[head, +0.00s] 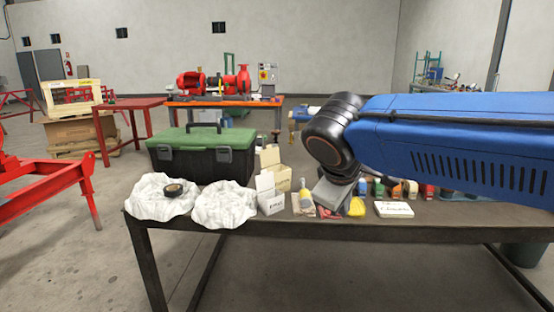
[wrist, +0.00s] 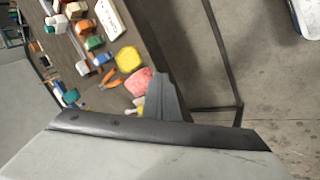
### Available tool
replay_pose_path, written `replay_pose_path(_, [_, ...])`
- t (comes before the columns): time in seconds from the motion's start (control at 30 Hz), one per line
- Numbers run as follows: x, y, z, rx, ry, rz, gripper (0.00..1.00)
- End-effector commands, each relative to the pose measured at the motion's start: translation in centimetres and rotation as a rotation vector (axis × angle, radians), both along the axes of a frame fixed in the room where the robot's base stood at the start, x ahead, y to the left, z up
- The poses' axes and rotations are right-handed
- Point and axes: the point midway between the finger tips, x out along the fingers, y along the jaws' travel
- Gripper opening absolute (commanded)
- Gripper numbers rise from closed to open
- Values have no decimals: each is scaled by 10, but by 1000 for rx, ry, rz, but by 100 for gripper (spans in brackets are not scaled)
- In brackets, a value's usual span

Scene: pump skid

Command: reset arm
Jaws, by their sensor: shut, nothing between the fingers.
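My gripper (head: 331,193) hangs below the black wrist joint of my blue arm, over the front part of the dark workbench (head: 300,234). In the wrist view the fingers of my gripper (wrist: 163,98) show as one grey wedge, closed with nothing held. They are near a pink-red item (wrist: 139,82) and a yellow item (wrist: 129,59) on the bench. Whether the fingertips touch anything there I cannot tell. My arm reaches in from the right and hides part of the bench's back right.
On the bench stand a green-lidded toolbox (head: 203,151), crumpled white cloths (head: 223,204), small boxes (head: 271,193), orange-handled pliers (wrist: 111,79), a white labelled plate (head: 394,209) and several coloured items. Behind are a red table (head: 131,103) and red pump (head: 191,83). Floor in front is clear.

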Motion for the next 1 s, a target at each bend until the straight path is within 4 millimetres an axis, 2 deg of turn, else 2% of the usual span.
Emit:
replay_pose_path(0.03, [-8,-18,-9,28,12,-39,0])
replay_pose_path(0.2, [-37,-61,-38,130,49,-155,0])
replay_pose_path(0.5, [-95,-113,-91,322,81,-365,0])
replay_pose_path(0.8, [-148,-138,-141,516,68,-575,0])
replay_pose_path(1.0, [-167,-142,-161,596,54,-660,0])
